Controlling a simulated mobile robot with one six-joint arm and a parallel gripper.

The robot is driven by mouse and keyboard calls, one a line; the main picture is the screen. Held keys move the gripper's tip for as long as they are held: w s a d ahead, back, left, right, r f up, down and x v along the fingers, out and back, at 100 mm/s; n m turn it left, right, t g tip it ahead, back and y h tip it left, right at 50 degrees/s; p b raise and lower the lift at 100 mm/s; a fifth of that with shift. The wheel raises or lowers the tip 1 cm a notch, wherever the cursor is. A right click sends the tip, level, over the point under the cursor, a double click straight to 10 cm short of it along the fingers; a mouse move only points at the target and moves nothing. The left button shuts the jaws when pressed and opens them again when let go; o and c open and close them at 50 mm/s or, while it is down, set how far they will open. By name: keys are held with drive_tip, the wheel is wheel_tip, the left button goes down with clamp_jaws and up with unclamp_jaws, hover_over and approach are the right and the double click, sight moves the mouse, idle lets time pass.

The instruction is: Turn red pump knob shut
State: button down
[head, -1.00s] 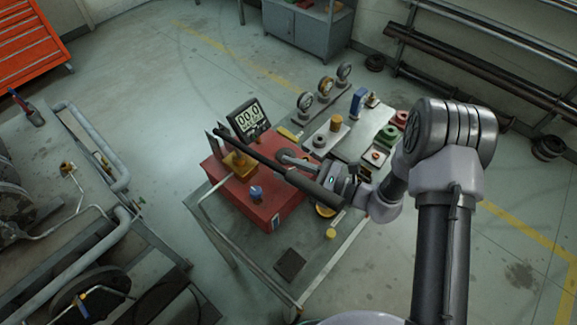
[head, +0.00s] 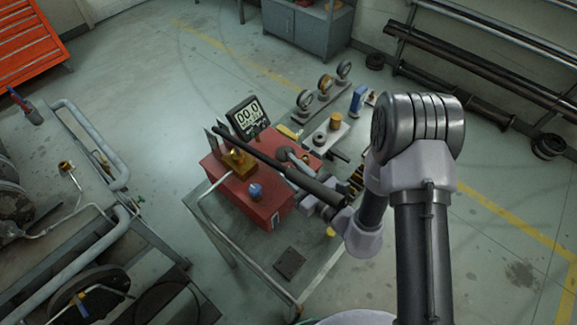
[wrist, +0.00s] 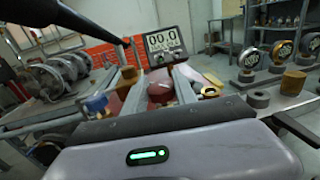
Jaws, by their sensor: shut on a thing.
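The red pump (head: 232,187) is a box on a metal cart, with a display (head: 248,117) reading 00.0 behind it. The display also shows in the wrist view (wrist: 163,43). A round red knob (wrist: 160,90) sits between my fingers in the wrist view. My gripper (wrist: 160,76) is shut on this knob, with one finger on each side. In the head view the knob and fingertips cannot be made out clearly behind the pump's long black lever (head: 270,162) and my arm.
The black lever crosses close above my wrist. A blue knob (head: 256,190) is on the pump's near side. Round gauges (head: 325,84) and loose fittings stand at the back right of the cart. A pipe-framed bench (head: 95,180) stands left, with floor between.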

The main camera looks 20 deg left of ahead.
drive_tip(key=c, duration=1)
unclamp_jaws()
drive_tip(key=shift+d, duration=0.1)
drive_tip(key=p+v, duration=0.1)
drive_tip(key=v, duration=1.6)
drive_tip(key=shift+s, duration=0.15)
